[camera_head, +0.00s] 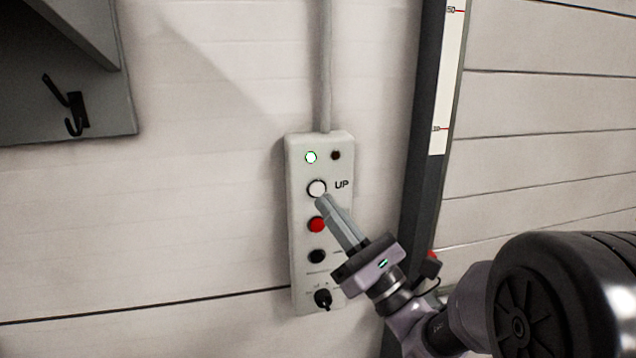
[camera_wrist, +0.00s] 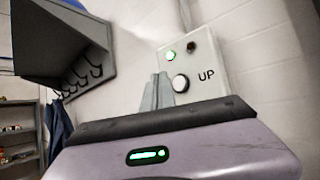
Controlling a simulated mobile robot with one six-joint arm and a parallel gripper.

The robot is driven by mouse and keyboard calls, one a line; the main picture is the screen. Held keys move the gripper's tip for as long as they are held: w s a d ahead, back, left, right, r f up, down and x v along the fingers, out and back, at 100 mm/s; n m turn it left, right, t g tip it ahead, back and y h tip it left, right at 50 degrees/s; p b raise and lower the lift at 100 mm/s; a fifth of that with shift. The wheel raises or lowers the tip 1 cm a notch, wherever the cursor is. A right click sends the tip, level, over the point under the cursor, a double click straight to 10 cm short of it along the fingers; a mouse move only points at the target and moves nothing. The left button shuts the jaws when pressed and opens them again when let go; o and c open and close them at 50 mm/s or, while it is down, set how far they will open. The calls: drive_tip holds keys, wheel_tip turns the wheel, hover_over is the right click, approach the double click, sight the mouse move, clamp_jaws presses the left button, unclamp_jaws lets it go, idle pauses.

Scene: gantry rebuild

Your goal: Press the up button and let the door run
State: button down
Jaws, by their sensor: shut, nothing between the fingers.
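A pale control box (camera_head: 304,270) is fixed on the wall, with a white UP button (camera_head: 317,188), a red button (camera_head: 316,224), a black button (camera_head: 317,256) and a dark selector knob (camera_head: 323,298). A green lamp (camera_head: 311,157) is lit at the top; the dark lamp (camera_head: 336,155) beside it is unlit. My gripper (camera_head: 323,201) is shut and empty, its tips just below the UP button in the picture. In the wrist view, the UP button (camera_wrist: 181,83) shows just right of the fingertips (camera_wrist: 158,82). I cannot tell whether they touch it. The panelled door (camera_head: 540,150) stands right of the box.
A dark upright rail (camera_head: 425,150) with a marked white scale (camera_head: 446,80) stands between box and door. A conduit (camera_head: 325,65) rises from the box. A grey shelf (camera_head: 60,90) with black hooks (camera_head: 72,112) hangs upper left. The wall left of the box is clear.

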sight(317, 189)
drive_tip(key=shift+w+a, duration=0.15)
drive_tip(key=shift+w, duration=0.35)
drive_tip(key=shift+w+a, duration=0.15)
drive_tip(key=shift+w, duration=0.35)
drive_tip(key=shift+w+p, duration=0.1)
drive_tip(key=shift+p, duration=0.2)
idle(1.0)
drive_tip(key=shift+w+a, duration=0.1)
drive_tip(key=shift+w, duration=0.2)
